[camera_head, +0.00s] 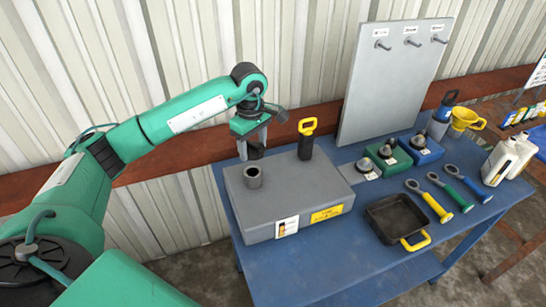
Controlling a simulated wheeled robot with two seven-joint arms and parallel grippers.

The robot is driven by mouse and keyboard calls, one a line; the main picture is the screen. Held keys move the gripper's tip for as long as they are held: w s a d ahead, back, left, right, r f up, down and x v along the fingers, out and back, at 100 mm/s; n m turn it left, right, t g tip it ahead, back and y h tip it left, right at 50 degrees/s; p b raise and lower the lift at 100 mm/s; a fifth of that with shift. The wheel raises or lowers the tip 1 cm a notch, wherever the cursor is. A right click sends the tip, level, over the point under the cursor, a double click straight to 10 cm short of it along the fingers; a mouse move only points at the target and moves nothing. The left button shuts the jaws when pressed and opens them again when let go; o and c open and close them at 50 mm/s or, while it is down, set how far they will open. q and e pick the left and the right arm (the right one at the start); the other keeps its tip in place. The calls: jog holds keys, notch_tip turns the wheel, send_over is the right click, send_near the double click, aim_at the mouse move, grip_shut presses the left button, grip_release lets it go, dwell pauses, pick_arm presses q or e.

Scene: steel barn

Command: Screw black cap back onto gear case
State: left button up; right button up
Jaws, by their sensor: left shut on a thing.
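The gear case (300,205) is a grey box on the left part of the blue table, with a label and a yellow sticker on its front. A short dark open neck (253,177) stands up from its top at the left. My left gripper (253,149) points down just behind and above this neck in the picture. It is shut on a small black cap (257,153), partly covered by the fingers. The cap looks apart from the neck; its exact height above the case is hard to tell. My right gripper is out of view.
A yellow-handled black piece (306,140) stands upright on the case, right of the gripper. A black pan (396,219), wrenches (429,201), small trays (388,157), a yellow funnel (464,121) and white bottles (499,162) lie to the right. A grey board (385,85) stands behind.

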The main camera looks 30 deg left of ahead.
pick_arm(q)
jog(key=shift+a, duration=0.45)
jog(key=shift+w+f, duration=0.2)
jog(key=shift+f, duration=0.35)
notch_tip(320, 180, down, 2)
jog(key=shift+f+b, duration=0.1)
jog(key=shift+b, duration=0.55)
jog(key=shift+f, duration=0.65)
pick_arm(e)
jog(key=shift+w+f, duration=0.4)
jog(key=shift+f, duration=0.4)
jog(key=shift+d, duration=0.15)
